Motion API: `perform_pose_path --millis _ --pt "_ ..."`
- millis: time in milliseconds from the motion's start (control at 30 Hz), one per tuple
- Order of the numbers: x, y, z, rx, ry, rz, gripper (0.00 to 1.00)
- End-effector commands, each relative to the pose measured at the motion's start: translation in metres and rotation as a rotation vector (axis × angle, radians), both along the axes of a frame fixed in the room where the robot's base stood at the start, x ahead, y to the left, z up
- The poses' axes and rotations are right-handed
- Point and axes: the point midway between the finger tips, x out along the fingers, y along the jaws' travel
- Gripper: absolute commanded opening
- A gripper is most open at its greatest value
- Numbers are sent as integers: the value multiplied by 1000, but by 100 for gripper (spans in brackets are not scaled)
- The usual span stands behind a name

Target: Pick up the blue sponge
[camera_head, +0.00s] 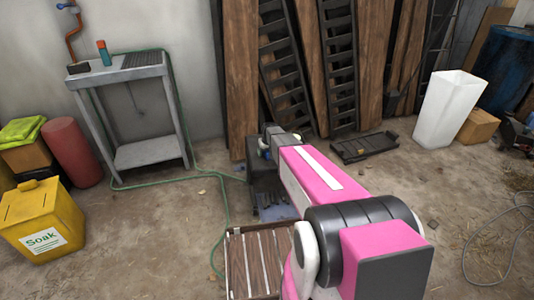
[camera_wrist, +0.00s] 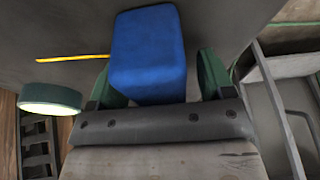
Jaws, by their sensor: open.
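The blue sponge (camera_wrist: 148,45) is a rounded block in the wrist view, in front of a dark grey surface. My gripper (camera_wrist: 158,72) has two dark green fingers, one to each side of the sponge's lower part. The fingers are apart, and a gap shows between the sponge and the right finger. The left finger is close to the sponge; I cannot tell whether it touches. In the head view my pink arm reaches forward and hides most of the gripper area, and I cannot make out the sponge there.
A yellow stick (camera_wrist: 72,58) and a pale-topped round object (camera_wrist: 50,97) lie left of the sponge. A slatted wooden crate (camera_head: 238,262) is beside my arm. A metal stand (camera_head: 140,75), green hose (camera_head: 226,205) and yellow Soak box (camera_head: 42,215) are left.

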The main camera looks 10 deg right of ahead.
Motion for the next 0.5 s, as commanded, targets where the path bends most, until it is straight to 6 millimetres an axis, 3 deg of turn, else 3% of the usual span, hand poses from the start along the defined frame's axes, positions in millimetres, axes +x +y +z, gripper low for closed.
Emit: perform_pose_path --millis 367,500 --pt "0 0 -1 0 0 0 71" --pt "0 0 -1 0 0 0 26"
